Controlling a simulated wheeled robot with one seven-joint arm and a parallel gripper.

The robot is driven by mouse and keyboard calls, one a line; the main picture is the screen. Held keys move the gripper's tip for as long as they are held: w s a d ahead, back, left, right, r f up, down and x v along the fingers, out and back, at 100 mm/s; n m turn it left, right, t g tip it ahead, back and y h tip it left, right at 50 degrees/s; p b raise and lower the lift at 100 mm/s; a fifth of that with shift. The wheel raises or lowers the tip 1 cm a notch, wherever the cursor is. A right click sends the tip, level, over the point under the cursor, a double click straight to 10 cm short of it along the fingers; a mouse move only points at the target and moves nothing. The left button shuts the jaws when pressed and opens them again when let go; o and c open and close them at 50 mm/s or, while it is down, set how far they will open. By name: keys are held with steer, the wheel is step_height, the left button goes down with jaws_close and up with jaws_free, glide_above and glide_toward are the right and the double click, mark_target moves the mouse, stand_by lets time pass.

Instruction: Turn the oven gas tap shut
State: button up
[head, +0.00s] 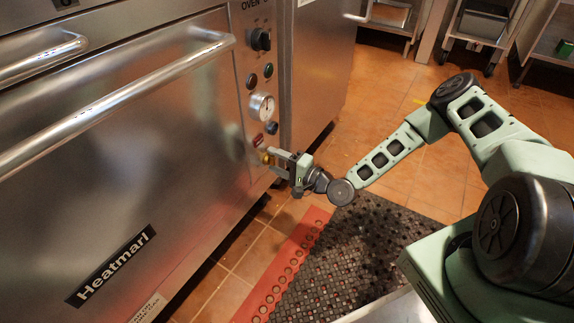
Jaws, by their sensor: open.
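The steel oven (130,165) fills the left side of the head view, with a narrow control panel (241,50) at its right edge. A small yellow piece (265,158), likely the gas tap, sits low on this panel. My gripper (273,157) is right at it, reaching in from the right. Its jaws are open, with the fingertips close to or around the yellow piece; I cannot tell whether they touch it. The fingers partly hide the tap, so its turn angle is unclear.
A long oven handle (120,100) juts out at left. A perforated mat (345,245) lies on the tiled floor.

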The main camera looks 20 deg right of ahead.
steer(key=p+v, duration=0.5)
steer(key=v, duration=1.2)
steer(key=shift+s+d, duration=0.1)
steer(key=w+a+r+n+g+h+p, duration=0.2)
steer(key=w+a+r+n+g+h, duration=0.15)
steer(key=w+r+n+g, duration=0.4)
steer(key=s+a+r+n+g+h+p, duration=0.1)
steer(key=s+a+r+n+g+h, duration=0.25)
steer(key=a+r+n, duration=0.35)
steer(key=s+a+r+n+g+h+p, duration=0.1)
steer(key=s+a+r+n+g+h, duration=0.15)
steer(key=s+r, duration=0.9)
steer(key=s+a+r+n+g+h+p, duration=0.15)
steer(key=s+a+r, duration=0.25)
steer(key=s+r, duration=0.75)
step_height(320, 180, up, 36)
steer(key=y+p, duration=0.1)
steer(key=p, duration=3.6)
steer(key=shift+s+d, duration=0.2)
steer(key=shift+s, duration=0.15)
